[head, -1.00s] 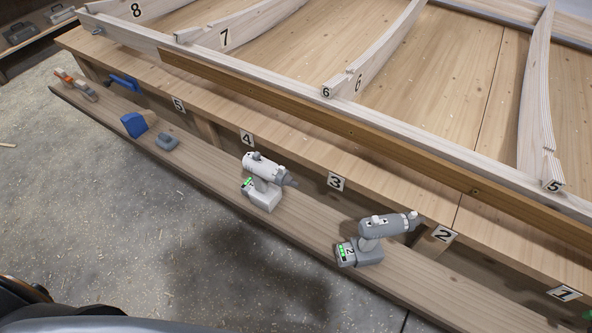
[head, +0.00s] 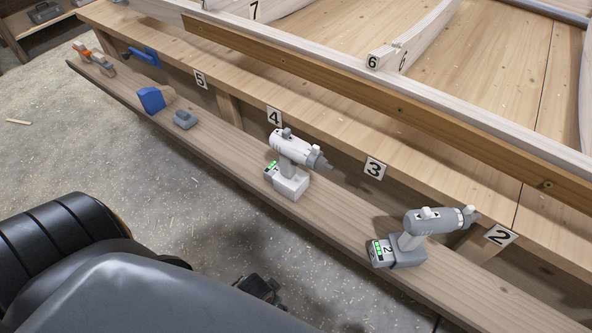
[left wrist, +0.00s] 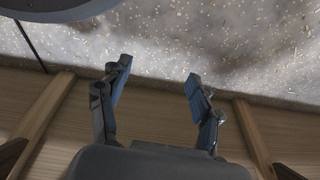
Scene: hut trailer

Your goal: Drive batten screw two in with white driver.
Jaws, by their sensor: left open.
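The white driver (head: 288,160) stands on its battery on the low shelf plank, below label 4, nose pointing right. A grey driver (head: 425,232) stands to its right, near label 2. The brown batten (head: 450,127) runs along the frame above the bench. A small screw head (head: 547,184) shows on it above label 2, and another (head: 400,94) farther left; I cannot tell how deep they sit. My left gripper (left wrist: 158,70) is open and empty in the left wrist view, with floor and planks beyond it. My right gripper is not in view.
A blue block (head: 151,100), a small grey item (head: 185,119), a blue-handled tool (head: 141,55) and an orange tool (head: 83,52) lie farther left along the bench. Pale ribs (head: 420,42) rise above the bench.

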